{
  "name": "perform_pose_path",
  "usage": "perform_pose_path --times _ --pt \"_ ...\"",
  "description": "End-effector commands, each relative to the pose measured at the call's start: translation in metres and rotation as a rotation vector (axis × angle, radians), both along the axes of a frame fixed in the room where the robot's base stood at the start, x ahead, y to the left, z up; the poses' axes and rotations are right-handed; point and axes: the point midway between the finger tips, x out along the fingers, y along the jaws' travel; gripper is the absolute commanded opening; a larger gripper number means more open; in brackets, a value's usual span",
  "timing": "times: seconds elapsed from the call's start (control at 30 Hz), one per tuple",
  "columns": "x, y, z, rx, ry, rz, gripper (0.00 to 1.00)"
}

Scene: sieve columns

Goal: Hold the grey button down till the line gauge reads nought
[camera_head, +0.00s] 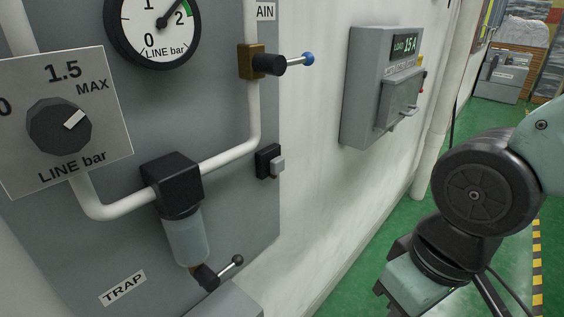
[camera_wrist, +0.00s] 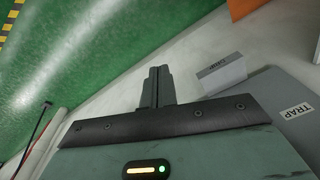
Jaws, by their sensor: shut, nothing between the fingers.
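The small grey button (camera_head: 277,166) sticks out of a black housing (camera_head: 264,160) at the right edge of the grey panel in the head view. Nothing touches it. The round line gauge (camera_head: 150,48) is at the top, partly cut off; its needle points up and right between 1 and 2, nearer the 2. My gripper (camera_wrist: 158,72) shows in the wrist view with its two dark fingers together and nothing between them. My arm is at the right of the head view, well apart from the button; I cannot make out the fingertips there.
A dial (camera_head: 59,127) marked LINE bar, a blue-tipped lever valve (camera_head: 265,63), white piping and a trap bowl (camera_head: 185,236) with a black-knobbed lever (camera_head: 234,261) surround the button. A grey load box (camera_head: 359,95) juts from the wall. Green floor is clear at centre right.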

Motion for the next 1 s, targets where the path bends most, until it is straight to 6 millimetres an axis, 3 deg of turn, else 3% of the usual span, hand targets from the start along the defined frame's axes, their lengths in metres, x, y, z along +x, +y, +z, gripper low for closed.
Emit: perform_pose_path --times 0.3,0.53,0.73,1.0 --pt "0.091 0.036 0.027 0.285 -0.082 -0.779 0.00" --pt "0.149 0.055 0.040 0.592 -0.017 -1.335 0.00" --pt "0.177 0.064 0.048 0.800 0.102 -1.635 0.00" --pt "0.186 0.067 0.049 0.890 0.175 -1.750 0.00"
